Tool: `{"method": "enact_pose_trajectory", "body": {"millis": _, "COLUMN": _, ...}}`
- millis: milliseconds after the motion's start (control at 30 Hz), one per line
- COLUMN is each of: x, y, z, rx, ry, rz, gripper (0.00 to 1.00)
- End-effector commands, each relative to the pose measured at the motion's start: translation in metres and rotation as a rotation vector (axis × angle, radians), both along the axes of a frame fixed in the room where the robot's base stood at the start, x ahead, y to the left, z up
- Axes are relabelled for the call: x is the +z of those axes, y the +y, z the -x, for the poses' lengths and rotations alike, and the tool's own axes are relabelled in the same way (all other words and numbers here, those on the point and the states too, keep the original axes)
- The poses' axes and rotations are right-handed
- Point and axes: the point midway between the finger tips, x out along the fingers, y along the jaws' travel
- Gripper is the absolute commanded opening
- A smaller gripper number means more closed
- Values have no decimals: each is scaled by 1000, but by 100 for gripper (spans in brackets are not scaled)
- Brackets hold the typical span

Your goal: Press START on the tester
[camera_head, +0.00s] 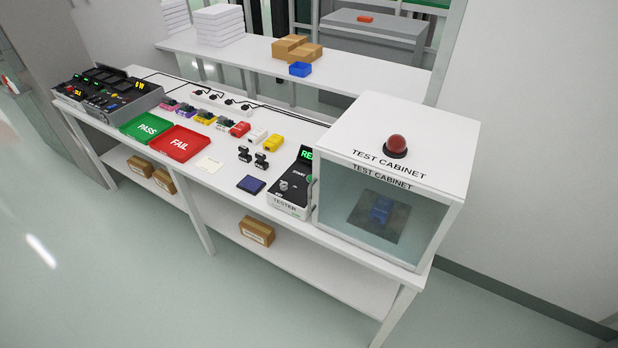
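The tester (290,203) is a small console with a dark sloped top and a light front marked TESTER. It stands on the long white bench just left of the test cabinet. Its green-lit display (306,155) shows letters starting "RE", the rest cut off by the cabinet. The word START (299,174) is printed on its top panel, and a round silvery control (284,186) sits lower on the panel. The test cabinet (452,195) is a white box with a glass front, a red dome on top and a blue object (381,210) inside. My gripper is not in view.
A dark blue pad (251,184) and small black parts (261,160) lie left of the tester. Further left are a red FAIL tray (180,144), a green PASS tray (147,127) and dark equipment. Open floor (150,270) lies in front of the bench.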

Motion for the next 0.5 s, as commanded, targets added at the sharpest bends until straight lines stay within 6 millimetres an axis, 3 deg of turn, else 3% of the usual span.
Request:
{"method": "enact_pose_trajectory", "body": {"millis": 400, "x": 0, "y": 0, "z": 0, "rx": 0, "ry": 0, "rz": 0, "gripper": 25}}
{"method": "enact_pose_trajectory", "body": {"millis": 500, "x": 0, "y": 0, "z": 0, "rx": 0, "ry": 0, "rz": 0, "gripper": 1}}
